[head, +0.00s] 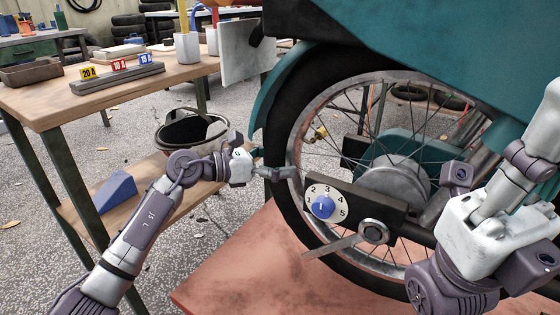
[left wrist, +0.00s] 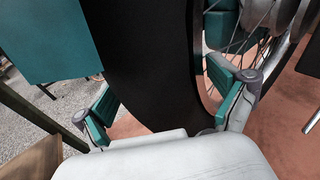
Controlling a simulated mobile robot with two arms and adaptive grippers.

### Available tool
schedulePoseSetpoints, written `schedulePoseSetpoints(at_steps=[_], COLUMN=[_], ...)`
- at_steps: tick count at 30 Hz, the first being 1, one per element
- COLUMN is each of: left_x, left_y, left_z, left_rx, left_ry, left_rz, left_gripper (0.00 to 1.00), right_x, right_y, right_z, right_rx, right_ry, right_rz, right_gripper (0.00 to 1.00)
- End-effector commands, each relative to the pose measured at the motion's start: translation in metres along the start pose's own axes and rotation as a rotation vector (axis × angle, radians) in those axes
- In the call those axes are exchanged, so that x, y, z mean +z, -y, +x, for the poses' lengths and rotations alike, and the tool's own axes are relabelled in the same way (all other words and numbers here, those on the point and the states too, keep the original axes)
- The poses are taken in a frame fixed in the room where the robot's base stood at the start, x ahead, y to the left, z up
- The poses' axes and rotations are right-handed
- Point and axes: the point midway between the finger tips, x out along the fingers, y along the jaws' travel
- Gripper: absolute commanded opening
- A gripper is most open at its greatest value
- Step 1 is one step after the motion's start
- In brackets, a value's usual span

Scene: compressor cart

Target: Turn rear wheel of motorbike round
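The motorbike's rear wheel (head: 301,206) stands upright, with a black tyre, a metal rim and thin spokes around a grey hub (head: 393,184). My left gripper (head: 277,173) is at the tyre's left side at about hub height. In the left wrist view the left gripper (left wrist: 160,92) is open, its teal finger pads spread on either side of the black tyre (left wrist: 150,50). A gap shows between the left finger and the tyre; contact at the right finger is unclear. My right arm's white wrist part (head: 478,232) is in front of the wheel's right side; its fingers cannot be made out.
A teal body panel (head: 440,50) hangs over the wheel.

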Motion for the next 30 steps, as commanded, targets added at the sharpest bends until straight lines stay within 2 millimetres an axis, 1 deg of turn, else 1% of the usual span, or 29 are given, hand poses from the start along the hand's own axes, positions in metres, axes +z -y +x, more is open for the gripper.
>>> schedulePoseSetpoints(at_steps=[7, 11, 14, 21, 24, 27, 30], left_x=[-0.001, -0.002, -0.002, -0.002, -0.001, -0.001, -0.001], left_y=[0.0, -0.001, -0.001, -0.001, -0.001, -0.001, 0.0], left_z=[-0.001, -0.013, -0.032, -0.084, -0.1, -0.112, -0.118], left_rx=[0.0, 0.002, 0.004, 0.003, 0.003, 0.001, -0.001], left_ry=[-0.001, -0.003, -0.004, -0.004, -0.003, -0.003, -0.001], left_rz=[-0.001, -0.001, 0.001, -0.001, 0.0, -0.001, -0.001], left_gripper=[0.97, 0.97, 0.97, 0.97, 0.97, 0.97, 0.97], right_x=[0.0, 0.0, 0.0, 0.0, 0.0, 0.0, 0.0], right_y=[0.0, 0.0, 0.0, 0.0, 0.0, 0.0, 0.0], right_z=[0.001, 0.001, 0.001, 0.0, 0.0, 0.0, 0.0], right_rx=[0.0, 0.0, 0.0, 0.0, 0.0, 0.0, 0.0], right_ry=[-0.002, -0.002, -0.001, -0.001, -0.001, -0.001, -0.001], right_rz=[0.0, 0.0, 0.0, 0.0, 0.0, 0.0, 0.0], right_gripper=[0.0, 0.0, 0.0, 0.0, 0.0, 0.0, 0.0])
